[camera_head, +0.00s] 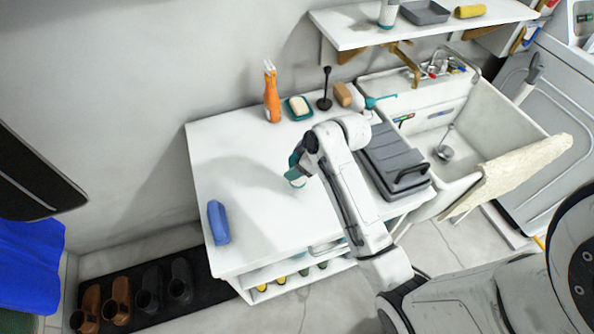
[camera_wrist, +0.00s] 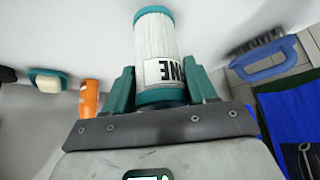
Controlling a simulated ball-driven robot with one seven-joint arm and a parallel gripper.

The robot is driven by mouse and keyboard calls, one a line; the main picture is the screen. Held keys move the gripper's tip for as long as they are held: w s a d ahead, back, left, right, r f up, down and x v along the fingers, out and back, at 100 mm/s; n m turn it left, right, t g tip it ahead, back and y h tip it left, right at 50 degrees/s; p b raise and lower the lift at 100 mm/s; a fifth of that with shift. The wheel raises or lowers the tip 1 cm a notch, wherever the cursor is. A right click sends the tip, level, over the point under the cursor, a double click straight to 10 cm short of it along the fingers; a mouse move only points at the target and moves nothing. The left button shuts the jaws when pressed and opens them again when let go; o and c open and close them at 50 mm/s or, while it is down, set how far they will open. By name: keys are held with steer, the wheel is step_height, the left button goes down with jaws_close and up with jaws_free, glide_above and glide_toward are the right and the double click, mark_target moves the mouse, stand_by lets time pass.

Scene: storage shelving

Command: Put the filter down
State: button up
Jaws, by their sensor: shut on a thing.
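The filter (camera_wrist: 153,40) is a white pleated cylinder with teal end caps and a label, seen in the wrist view. My gripper (camera_wrist: 158,78) is shut on it, with one teal finger on either side. In the head view my gripper (camera_head: 297,160) is over the middle of the white countertop (camera_head: 245,165). Only a teal and white bit of the filter (camera_head: 296,182) shows there, below the fingers. I cannot tell whether the filter touches the countertop.
An orange spray bottle (camera_head: 271,95), a soap dish (camera_head: 298,107) and a black plunger-like tool (camera_head: 325,90) stand along the back. A grey toolbox-like case (camera_head: 392,160) is at right, by the sink (camera_head: 485,120). A blue item (camera_head: 218,222) lies near the left edge.

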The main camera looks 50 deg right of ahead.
mark_target(300, 183)
steer(key=shift+w+f, duration=0.15)
steer(key=shift+f, duration=1.5)
steer(key=shift+f, duration=0.2)
steer(key=o, duration=1.1)
steer(key=shift+o, duration=0.2)
steer(key=shift+r, duration=0.1)
